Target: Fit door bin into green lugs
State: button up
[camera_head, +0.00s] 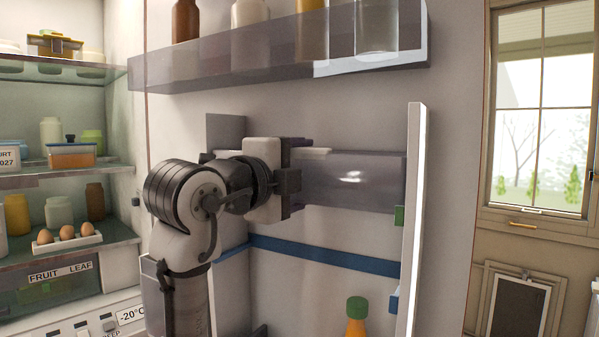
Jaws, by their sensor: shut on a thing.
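The door bin (365,182) is a grey, see-through trough in front of the inside of the open fridge door. My gripper (297,172) is shut on it near its left part, and the arm hides much of that end. One green lug (399,216) shows on the door's white right side rail, just below the bin's right end. I cannot tell whether the bin touches it. Any green lug on the left side is hidden behind my arm.
A loaded upper door bin (280,52) hangs above. Below are a blue strip (325,257), a blue lug (394,299) and an orange bottle with a green cap (356,318). Fridge shelves (70,165) with eggs and jars stand at left. The white rail (412,220) bounds the right.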

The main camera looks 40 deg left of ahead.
jog(key=shift+f, duration=0.3)
jog(key=o, duration=1.3)
jog(key=shift+s, duration=0.1)
jog(key=s+b, duration=0.1)
jog(key=s, duration=0.3)
jog(key=s+d+b, duration=0.1)
jog(key=s+b, duration=0.1)
jog(key=s, duration=0.3)
jog(key=s+b, duration=0.2)
jog(key=s, duration=0.2)
jog(key=shift+s+d, duration=0.25)
jog(key=shift+s, duration=0.05)
